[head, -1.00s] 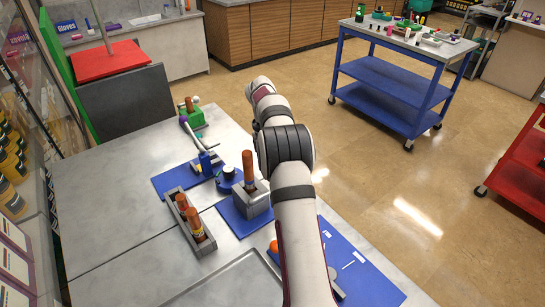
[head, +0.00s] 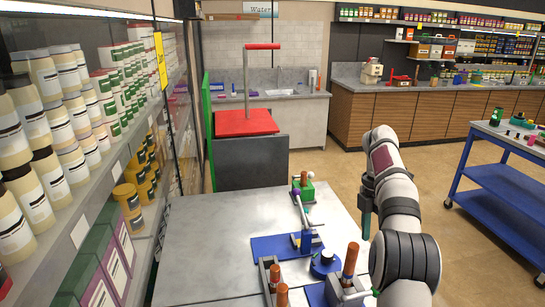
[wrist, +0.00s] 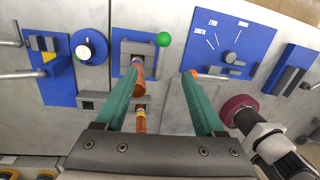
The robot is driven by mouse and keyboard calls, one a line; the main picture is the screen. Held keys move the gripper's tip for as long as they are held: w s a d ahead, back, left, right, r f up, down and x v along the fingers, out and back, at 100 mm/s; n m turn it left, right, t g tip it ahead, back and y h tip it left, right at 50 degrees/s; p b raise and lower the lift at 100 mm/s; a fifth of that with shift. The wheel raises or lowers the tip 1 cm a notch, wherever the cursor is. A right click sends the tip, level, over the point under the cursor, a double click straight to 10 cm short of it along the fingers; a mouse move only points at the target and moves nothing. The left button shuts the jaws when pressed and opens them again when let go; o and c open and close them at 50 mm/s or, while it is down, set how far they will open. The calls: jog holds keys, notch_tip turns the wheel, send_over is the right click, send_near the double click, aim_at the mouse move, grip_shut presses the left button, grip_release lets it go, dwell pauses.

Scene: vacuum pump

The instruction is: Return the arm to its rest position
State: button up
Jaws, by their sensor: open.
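My arm (head: 405,215) is white with dark bands and stands raised and bent at the right of the head view. My gripper (wrist: 159,72) has two teal fingers spread wide with nothing held between them. One teal finger (head: 366,222) shows in the head view, hanging beside the right edge of the grey table (head: 205,235). In the wrist view an orange-brown cylinder (wrist: 137,86) appears between the fingers, near the left one, on the bench below; a second cylinder (wrist: 140,122) lies closer to the palm. Contact cannot be judged there, but the jaws look empty.
Shelves of bottles (head: 75,120) line the left. A blue cart (head: 500,185) stands right, with open floor between.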

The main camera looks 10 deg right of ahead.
jog(key=s+a+r+m+t, duration=0.35)
jog(key=a+r+m, duration=0.25)
jog(key=a+r, duration=0.3)
jog(key=s+a+r+m+t+y, duration=0.1)
jog(key=s+a+r+m+t, duration=0.15)
jog(key=s+a+m, duration=0.8)
jog(key=s+a+f+m+g, duration=0.2)
jog(key=s+a+f+m, duration=0.1)
jog(key=s+f, duration=0.4)
jog(key=s+a+f+m+g+y, duration=0.1)
jog(key=s+a+f+m, duration=0.3)
jog(key=s, duration=0.7)
notch_tip(320, 180, down, 3)
jog(key=shift+r+m+g, duration=0.15)
jog(key=shift+m+g, duration=0.4)
jog(key=shift+g, duration=0.25)
